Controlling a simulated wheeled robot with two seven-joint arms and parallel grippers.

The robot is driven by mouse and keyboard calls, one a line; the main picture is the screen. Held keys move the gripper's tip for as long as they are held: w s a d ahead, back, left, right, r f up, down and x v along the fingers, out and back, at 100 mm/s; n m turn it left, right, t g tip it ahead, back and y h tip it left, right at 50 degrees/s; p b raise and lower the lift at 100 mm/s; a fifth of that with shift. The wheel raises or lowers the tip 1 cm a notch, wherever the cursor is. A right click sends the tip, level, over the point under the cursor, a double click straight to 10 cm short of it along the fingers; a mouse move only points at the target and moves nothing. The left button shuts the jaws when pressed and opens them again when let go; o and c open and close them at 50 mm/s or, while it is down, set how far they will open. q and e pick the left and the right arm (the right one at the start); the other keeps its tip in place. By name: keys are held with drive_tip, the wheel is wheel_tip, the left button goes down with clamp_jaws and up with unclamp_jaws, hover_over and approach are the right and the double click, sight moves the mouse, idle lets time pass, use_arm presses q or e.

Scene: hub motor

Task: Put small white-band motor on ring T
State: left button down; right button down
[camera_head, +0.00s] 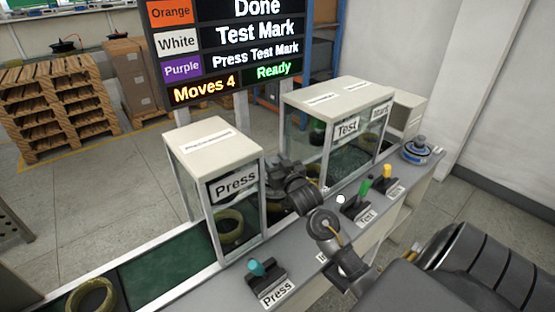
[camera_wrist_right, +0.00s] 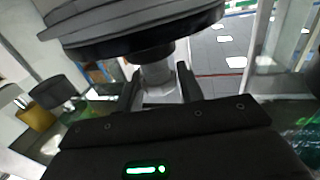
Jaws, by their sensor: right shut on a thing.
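My right gripper (camera_head: 283,186) reaches between the Press and Test housings, over the line. In the right wrist view, its fingers (camera_wrist_right: 159,86) are shut on the pale shaft of a dark, disc-shaped motor (camera_wrist_right: 140,32). No white band is readable on the motor. In the head view the held motor is hard to separate from the dark gripper. Olive rings show inside the Press housing (camera_head: 229,226) and on the green belt at lower left (camera_head: 90,296). Which ring is T cannot be read. My left gripper is out of view.
The Press housing (camera_head: 190,145) stands left of my gripper, the Test and Mark housing (camera_head: 325,97) right. A teal lever (camera_head: 258,268), a green lever (camera_head: 364,187) and a yellow lever (camera_head: 386,172) line the front ledge. A blue motor (camera_head: 416,148) sits at its far end.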

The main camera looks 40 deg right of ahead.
drive_tip(key=f, duration=0.1)
drive_tip(key=f+p, duration=0.1)
drive_tip(key=shift+w+a+f, duration=0.1)
drive_tip(key=shift+w+f, duration=0.15)
drive_tip(key=shift+f, duration=0.3)
drive_tip(key=c, duration=1.2)
unclamp_jaws()
drive_tip(key=shift+s+f, duration=0.1)
drive_tip(key=shift+f, duration=0.2)
drive_tip(key=o, duration=0.3)
drive_tip(key=shift+r, duration=0.1)
